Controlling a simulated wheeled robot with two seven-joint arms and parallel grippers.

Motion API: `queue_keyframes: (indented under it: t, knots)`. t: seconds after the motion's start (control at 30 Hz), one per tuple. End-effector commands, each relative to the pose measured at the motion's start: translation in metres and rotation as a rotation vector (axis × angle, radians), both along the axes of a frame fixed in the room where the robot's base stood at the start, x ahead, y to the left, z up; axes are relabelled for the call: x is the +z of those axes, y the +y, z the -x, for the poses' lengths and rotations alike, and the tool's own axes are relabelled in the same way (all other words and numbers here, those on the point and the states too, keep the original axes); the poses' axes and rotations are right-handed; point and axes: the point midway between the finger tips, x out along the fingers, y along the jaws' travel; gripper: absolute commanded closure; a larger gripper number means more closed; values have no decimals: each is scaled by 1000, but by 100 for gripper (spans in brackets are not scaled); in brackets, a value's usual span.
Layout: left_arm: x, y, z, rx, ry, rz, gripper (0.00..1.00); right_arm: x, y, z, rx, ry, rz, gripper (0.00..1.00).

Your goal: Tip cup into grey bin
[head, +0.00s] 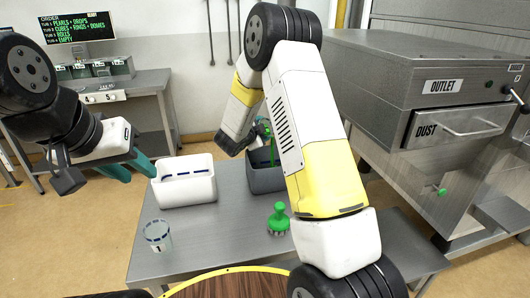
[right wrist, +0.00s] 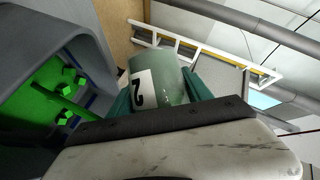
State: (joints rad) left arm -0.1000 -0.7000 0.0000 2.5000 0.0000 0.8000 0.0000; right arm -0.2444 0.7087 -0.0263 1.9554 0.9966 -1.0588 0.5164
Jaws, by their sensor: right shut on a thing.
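My right gripper (right wrist: 160,95) is shut on a translucent greenish cup (right wrist: 158,75) with a black 2 on a white label. The cup is tilted over beside the grey bin (right wrist: 75,30), which shows at the left of the right wrist view. Bright green pieces (right wrist: 68,75) and a green streak lie inside that bin. In the head view the grey bin (head: 265,181) stands on the table, partly hidden by my right arm, and the cup is mostly hidden. My left gripper (head: 131,170) is open and empty, left of the white bin.
A white bin (head: 184,188) with blue dashes stands left of the grey one. A clear cup marked 1 (head: 158,238) and a green brush (head: 278,219) stand nearer on the metal table (head: 220,235). A grey dryer cabinet (head: 420,90) with a DUST drawer is at right.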

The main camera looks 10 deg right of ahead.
Motion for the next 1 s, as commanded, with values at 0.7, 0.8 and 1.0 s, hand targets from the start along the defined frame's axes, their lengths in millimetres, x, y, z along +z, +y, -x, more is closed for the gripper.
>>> queue_keyframes:
  t: [0.7,0.8,1.0]
  knots:
    - [0,0,0,0,0,0,64,-4,0,0,0,-65,-46,99]
    - [0,0,0,0,0,0,64,-4,0,0,-1,-74,-52,99]
    - [0,0,0,0,0,0,64,-5,0,0,0,-91,-65,99]
